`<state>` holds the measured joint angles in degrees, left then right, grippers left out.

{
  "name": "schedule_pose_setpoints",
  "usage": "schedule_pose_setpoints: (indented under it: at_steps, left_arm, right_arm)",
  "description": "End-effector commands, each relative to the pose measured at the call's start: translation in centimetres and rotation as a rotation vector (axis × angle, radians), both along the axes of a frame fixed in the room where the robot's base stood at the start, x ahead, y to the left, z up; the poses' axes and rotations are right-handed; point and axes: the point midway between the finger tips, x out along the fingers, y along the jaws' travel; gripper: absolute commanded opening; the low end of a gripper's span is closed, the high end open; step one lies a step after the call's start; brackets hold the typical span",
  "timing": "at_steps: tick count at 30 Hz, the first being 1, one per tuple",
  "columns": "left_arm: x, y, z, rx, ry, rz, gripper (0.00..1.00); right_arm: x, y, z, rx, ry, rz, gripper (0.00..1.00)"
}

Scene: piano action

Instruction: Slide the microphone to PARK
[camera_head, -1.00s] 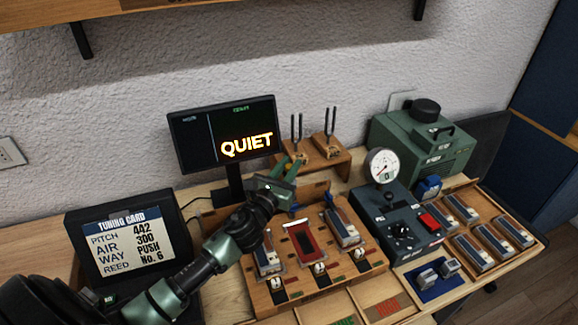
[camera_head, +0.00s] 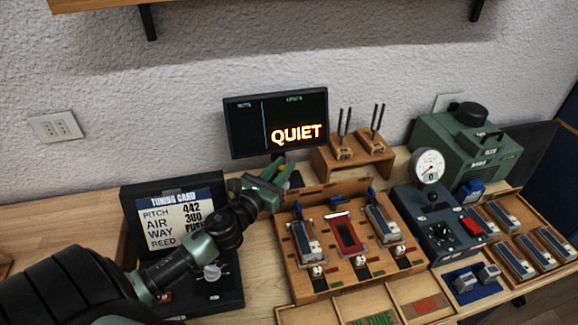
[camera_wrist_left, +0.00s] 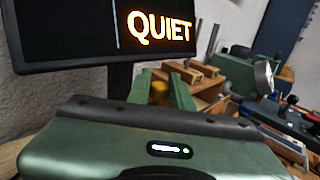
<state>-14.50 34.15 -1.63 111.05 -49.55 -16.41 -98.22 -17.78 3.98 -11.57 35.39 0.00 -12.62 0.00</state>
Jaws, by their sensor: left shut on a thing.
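My left gripper (camera_head: 284,170) is at the back left of the wooden reed board, below the screen. Its green fingers are shut on a small brass-coloured thing, seen between them in the left wrist view (camera_wrist_left: 159,92). This appears to be part of the microphone, mostly hidden by the fingers and gripper body. No PARK mark is readable. My right gripper is not in view.
The screen (camera_head: 235,127) reading QUIET stands right behind the gripper. The tuning card stand (camera_head: 134,215) is to the left. The reed board (camera_head: 300,285), fork stand (camera_head: 322,161) and gauge box (camera_head: 412,220) are to the right.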

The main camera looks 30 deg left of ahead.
Motion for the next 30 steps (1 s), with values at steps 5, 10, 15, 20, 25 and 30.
schedule_pose_setpoints:
  at_steps: [5,10,15,20,25,30]
  left_arm:
    - [0.0,0.0,0.1,0.002,-0.002,-0.001,0.0]
    - [0.0,0.0,0.1,0.002,-0.001,-0.001,0.43]
    - [0.1,0.0,0.1,0.002,-0.001,-0.001,0.43]
    - [-0.2,-0.1,0.0,0.002,0.0,-0.001,0.43]
    - [-2.1,-0.2,-0.3,0.004,0.001,-0.001,0.43]
    - [-4.9,-0.3,-0.4,0.002,0.002,-0.002,0.43]
  right_arm:
    - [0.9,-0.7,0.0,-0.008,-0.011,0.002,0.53]
    - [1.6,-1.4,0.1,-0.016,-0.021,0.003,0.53]
    - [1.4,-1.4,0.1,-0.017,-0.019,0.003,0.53]
    - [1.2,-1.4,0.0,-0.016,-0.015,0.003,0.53]
    - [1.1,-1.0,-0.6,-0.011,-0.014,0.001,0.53]
    - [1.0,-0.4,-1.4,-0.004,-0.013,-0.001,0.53]
